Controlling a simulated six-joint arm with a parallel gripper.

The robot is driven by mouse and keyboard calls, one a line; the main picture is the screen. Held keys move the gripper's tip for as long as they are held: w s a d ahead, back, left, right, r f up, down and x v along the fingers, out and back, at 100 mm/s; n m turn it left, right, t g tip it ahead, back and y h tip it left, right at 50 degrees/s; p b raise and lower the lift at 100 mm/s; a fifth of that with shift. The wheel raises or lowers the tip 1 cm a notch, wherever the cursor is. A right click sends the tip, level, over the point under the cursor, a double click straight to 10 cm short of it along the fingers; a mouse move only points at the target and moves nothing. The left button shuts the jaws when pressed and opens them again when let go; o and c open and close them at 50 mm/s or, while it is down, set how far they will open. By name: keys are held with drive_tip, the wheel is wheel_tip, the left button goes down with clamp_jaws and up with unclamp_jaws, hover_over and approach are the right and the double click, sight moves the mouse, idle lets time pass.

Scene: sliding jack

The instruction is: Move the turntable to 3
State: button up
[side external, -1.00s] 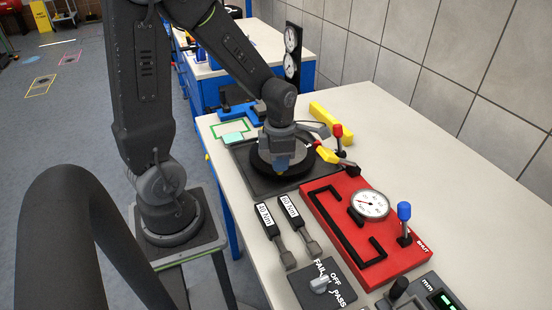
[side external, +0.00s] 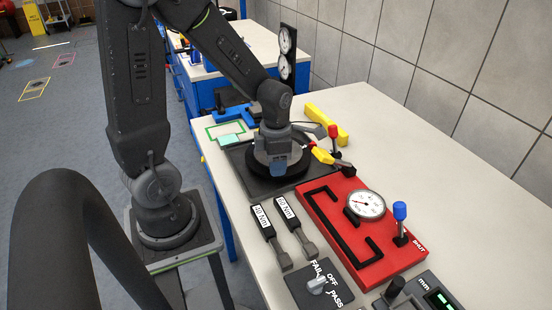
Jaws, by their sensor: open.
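The turntable (side external: 262,171) is a round black disc on a dark square base (side external: 250,187) at the far left part of the bench. My gripper (side external: 277,166) points down over the turntable's middle, at or just above its top. The fingertips are partly hidden, and contact cannot be told. No number marks on the turntable can be read in this view. A yellow pointed piece (side external: 321,154) lies at the turntable's right side.
A red panel (side external: 345,262) with a gauge (side external: 366,205) and blue-knobbed lever (side external: 400,212) stands in front. A red-knobbed lever (side external: 333,131) and yellow bar (side external: 327,124) stand close to the right. The right bench side is clear.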

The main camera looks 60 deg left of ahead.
wheel_tip(320, 180, up, 14)
idle(0.5)
wheel_tip(320, 180, up, 8)
idle(0.9)
drive_tip(key=shift+f, duration=0.1)
drive_tip(key=s+d+f+m+t, duration=0.2)
drive_tip(key=s+d+m, duration=0.1)
drive_tip(key=m, duration=1.3)
drive_tip(key=s+d+f+m+t, duration=0.3)
drive_tip(key=d+m, duration=0.3)
drive_tip(key=m, duration=1.1)
drive_tip(key=shift+s+d+t, duration=0.25)
drive_tip(key=shift+s+t, duration=0.05)
drive_tip(key=shift+s, duration=0.1)
